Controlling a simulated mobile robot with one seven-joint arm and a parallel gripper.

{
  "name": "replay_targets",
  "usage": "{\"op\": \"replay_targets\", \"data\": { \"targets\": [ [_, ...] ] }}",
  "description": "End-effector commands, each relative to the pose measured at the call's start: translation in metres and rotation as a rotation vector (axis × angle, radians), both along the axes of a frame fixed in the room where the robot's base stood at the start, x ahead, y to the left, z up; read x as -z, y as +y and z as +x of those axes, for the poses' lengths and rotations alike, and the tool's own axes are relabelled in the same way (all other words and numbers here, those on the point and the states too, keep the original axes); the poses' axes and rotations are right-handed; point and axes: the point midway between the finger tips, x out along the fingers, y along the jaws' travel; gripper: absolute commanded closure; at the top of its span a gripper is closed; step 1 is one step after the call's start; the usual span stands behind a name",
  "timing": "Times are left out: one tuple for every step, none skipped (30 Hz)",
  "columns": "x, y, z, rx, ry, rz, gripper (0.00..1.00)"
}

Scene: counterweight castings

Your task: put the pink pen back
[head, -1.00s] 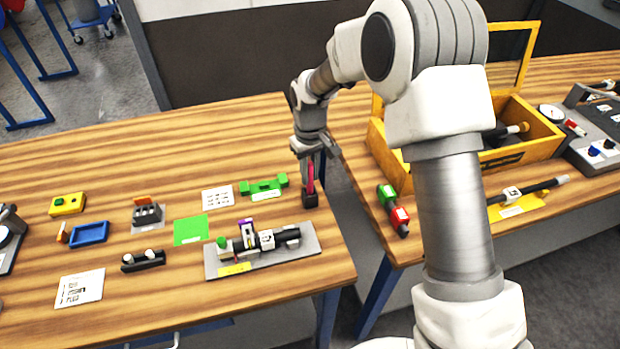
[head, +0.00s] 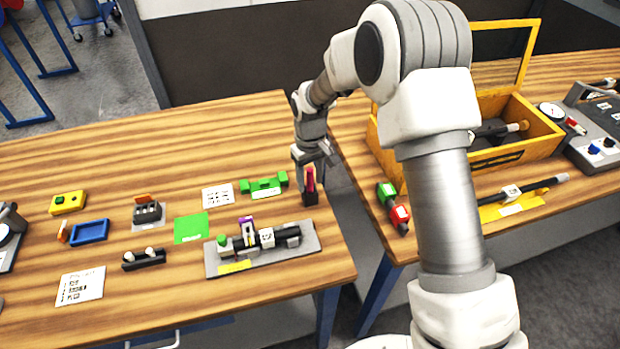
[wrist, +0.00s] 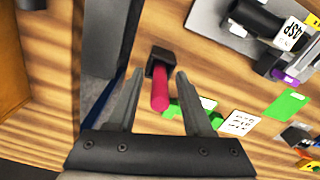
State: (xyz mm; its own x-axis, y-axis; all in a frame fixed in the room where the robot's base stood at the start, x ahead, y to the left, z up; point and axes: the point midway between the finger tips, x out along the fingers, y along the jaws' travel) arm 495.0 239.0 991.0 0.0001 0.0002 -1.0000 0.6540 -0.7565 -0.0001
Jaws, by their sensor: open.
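The pink pen (head: 309,181) stands in a small black holder (head: 311,199) near the right edge of the left table. In the wrist view the pen (wrist: 160,96) points up towards the camera, its lower end in the black holder (wrist: 161,57). My gripper (head: 312,167) is open just above the holder. In the wrist view its two fingers (wrist: 160,75) stand apart on either side of the pen, with a gap visible on both sides. The foot of the pen inside the holder is hidden.
A green bracket (head: 264,186) and a grey plate (head: 215,264) with a black shaft assembly lie close to the holder. A gap separates this table from the right one, which holds a yellow box (head: 545,135). The wood behind the holder is clear.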

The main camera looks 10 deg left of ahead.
Motion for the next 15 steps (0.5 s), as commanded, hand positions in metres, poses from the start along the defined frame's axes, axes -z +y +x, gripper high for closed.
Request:
{"op": "replay_targets", "data": {
  "targets": [
    [-0.002,0.000,0.000,0.000,0.000,0.000,0.49],
    [-0.003,0.000,0.000,0.000,0.000,0.000,0.49],
    [-0.006,0.000,0.000,0.000,-0.001,0.001,0.49],
    [-0.008,0.000,0.001,0.000,-0.003,0.001,0.49],
    [-0.012,0.000,0.001,0.000,-0.004,0.002,0.49],
    [-0.019,0.000,0.001,0.000,-0.004,0.002,0.49],
    [-0.025,0.001,0.001,0.000,-0.004,0.003,0.49],
    [-0.031,0.001,0.001,0.000,-0.004,0.003,0.49],
    [-0.040,0.001,0.001,0.000,-0.005,0.003,0.49],
    [-0.047,0.001,0.001,0.000,-0.006,0.002,0.49],
    [-0.054,0.001,0.002,0.000,-0.007,0.003,0.49],
    [-0.063,0.000,0.001,0.000,-0.006,0.002,0.49],
    [-0.070,0.000,0.001,0.000,-0.006,0.002,0.49],
    [-0.076,0.000,0.001,0.001,-0.005,0.002,0.49],
    [-0.084,0.000,0.001,0.001,-0.005,0.002,0.49]
  ]
}}
